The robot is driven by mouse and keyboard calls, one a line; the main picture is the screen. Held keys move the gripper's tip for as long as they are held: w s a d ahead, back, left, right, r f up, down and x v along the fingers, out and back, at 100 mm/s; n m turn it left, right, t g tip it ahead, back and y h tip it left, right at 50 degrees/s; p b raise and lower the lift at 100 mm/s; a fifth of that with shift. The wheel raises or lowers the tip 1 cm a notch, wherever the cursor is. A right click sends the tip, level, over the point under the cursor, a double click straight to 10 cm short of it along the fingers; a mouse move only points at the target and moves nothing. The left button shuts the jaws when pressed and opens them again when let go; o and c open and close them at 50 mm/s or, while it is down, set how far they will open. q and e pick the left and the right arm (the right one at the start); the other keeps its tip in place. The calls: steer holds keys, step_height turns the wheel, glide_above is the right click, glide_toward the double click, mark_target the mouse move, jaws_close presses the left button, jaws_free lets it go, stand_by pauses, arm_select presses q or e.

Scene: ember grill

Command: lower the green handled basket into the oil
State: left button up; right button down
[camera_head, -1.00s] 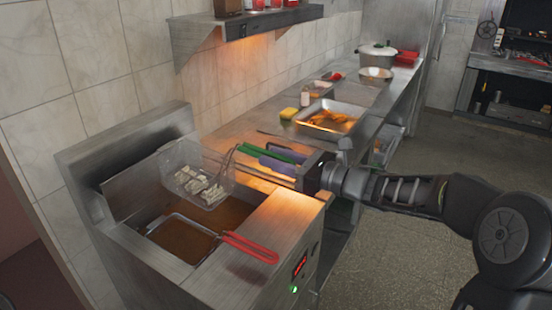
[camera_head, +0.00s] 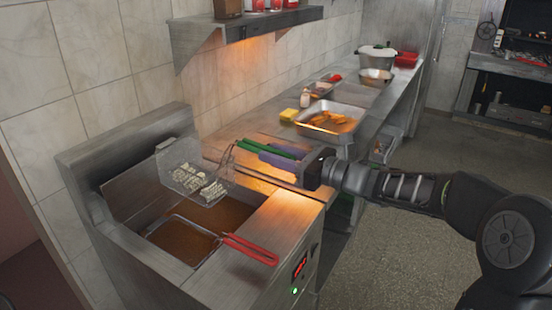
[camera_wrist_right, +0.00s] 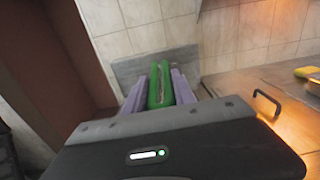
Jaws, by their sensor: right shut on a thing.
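The green handled basket (camera_head: 192,172) is a wire basket with pale food pieces in it. It hangs above the back part of the fryer's oil (camera_head: 225,213), apart from it. My right gripper (camera_head: 278,153) is shut on its green handle (camera_head: 262,147), and the purple fingers lie along both sides of the handle. The right wrist view shows the green handle (camera_wrist_right: 160,85) between the purple fingers; the basket itself is hidden there. My left gripper is in neither view.
A second basket with a red handle (camera_head: 250,248) sits in the front part of the fryer (camera_head: 265,225). A metal tray (camera_head: 345,112) with orange food and a yellow sponge (camera_head: 289,114) stand on the counter behind. A shelf (camera_head: 240,28) juts from the wall above.

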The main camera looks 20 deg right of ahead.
steer(key=shift+r+p, duration=0.3)
steer(key=shift+r, duration=1.3)
steer(key=shift+s+d, duration=0.1)
steer(key=b+v, duration=0.2)
steer(key=v, duration=0.2)
steer(key=shift+s+d, duration=0.2)
steer(key=shift+s, duration=0.05)
